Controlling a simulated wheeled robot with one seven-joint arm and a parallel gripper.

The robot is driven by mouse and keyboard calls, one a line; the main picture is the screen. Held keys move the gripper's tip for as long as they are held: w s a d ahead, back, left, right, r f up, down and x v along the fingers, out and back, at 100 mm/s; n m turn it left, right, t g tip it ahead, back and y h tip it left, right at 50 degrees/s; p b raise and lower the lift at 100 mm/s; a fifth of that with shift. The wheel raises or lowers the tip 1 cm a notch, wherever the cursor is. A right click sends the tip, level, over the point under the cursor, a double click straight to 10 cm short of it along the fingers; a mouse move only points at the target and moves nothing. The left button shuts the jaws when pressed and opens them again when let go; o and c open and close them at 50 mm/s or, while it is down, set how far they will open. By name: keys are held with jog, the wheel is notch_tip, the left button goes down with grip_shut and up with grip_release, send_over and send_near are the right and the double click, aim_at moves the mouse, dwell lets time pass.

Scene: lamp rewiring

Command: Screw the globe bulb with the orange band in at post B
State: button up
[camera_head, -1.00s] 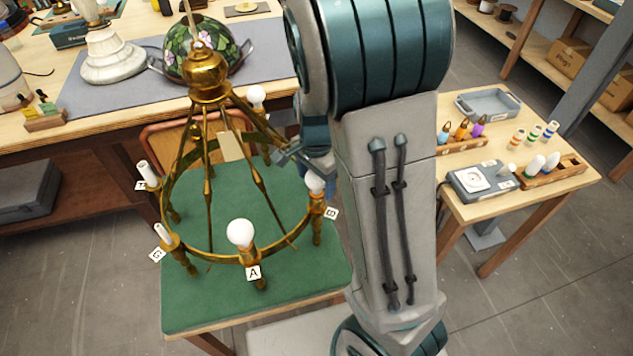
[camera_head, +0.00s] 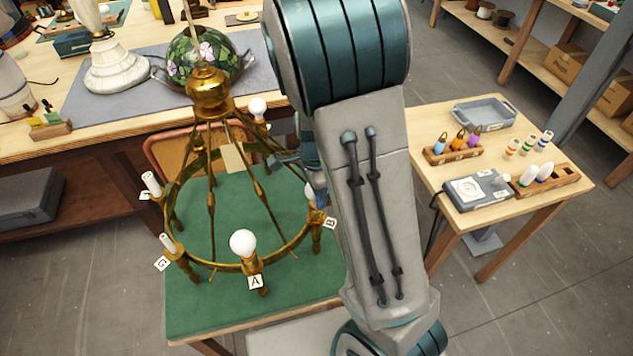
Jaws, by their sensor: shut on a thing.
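The brass chandelier (camera_head: 213,262) stands on a green-topped table (camera_head: 200,315). Post B is at the ring's right side, with a small white tag (camera_head: 329,222) whose letter is hard to read now. A white globe bulb (camera_head: 310,197) shows in part at that post; its band cannot be seen. My gripper (camera_head: 317,192) is at this bulb, shut on it, largely hidden by my arm. Whether the bulb is seated in the socket cannot be told. Post A, at the front, carries a white globe bulb (camera_head: 243,242).
Posts at the left, one tagged G (camera_head: 162,264), have bare white sleeves. The right table (camera_head: 420,120) holds a grey tray (camera_head: 484,112), a socket box (camera_head: 475,190) and a wooden rack (camera_head: 565,180) with bulbs.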

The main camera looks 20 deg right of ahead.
jog(key=shift+r+m+p, duration=0.35)
jog(key=shift+m+p, duration=0.1)
jog(key=shift+m, duration=0.35)
jog(key=shift+w+f+m, duration=0.15)
jog(key=shift+f+m, duration=0.15)
jog(key=shift+m, duration=0.5)
jog(key=m, duration=0.4)
jog(key=shift+m, duration=0.4)
jog(key=m, duration=0.3)
jog(key=shift+m, duration=1)
jog(key=m, duration=0.4)
jog(key=shift+f, duration=0.1)
